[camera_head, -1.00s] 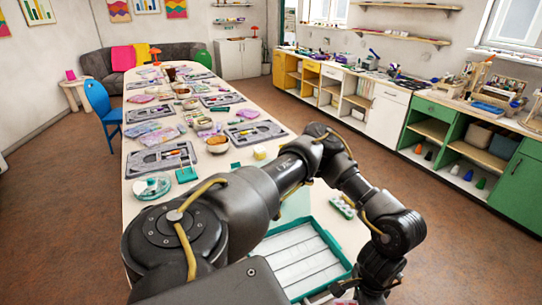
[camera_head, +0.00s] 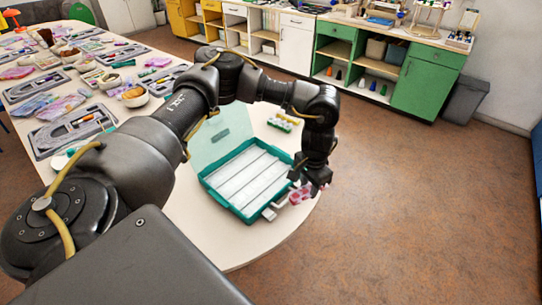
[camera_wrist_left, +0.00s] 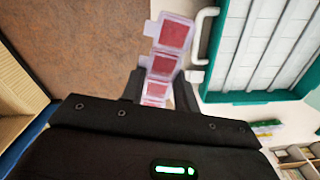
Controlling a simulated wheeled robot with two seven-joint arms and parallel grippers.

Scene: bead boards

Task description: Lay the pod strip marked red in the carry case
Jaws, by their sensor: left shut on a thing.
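The red-marked pod strip (camera_head: 300,195) is a clear strip of pods with red contents. My left gripper (camera_head: 311,184) is shut on one end of it. In the left wrist view, the strip (camera_wrist_left: 164,62) sticks out beyond the fingers. The carry case (camera_head: 223,203) lies open on the table, with a teal rim, a pale translucent lid at the back and long white channels inside. The gripper and strip are just outside the case's right front side, by its pale handle (camera_wrist_left: 199,38). The channels in view look empty. My right gripper is out of view.
Another pod strip (camera_head: 284,121) with coloured pods lies behind the case. Grey trays (camera_head: 75,131), bowls (camera_head: 134,97) and bags fill the table farther left. The rounded table edge is close to the case's right; open floor lies beyond.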

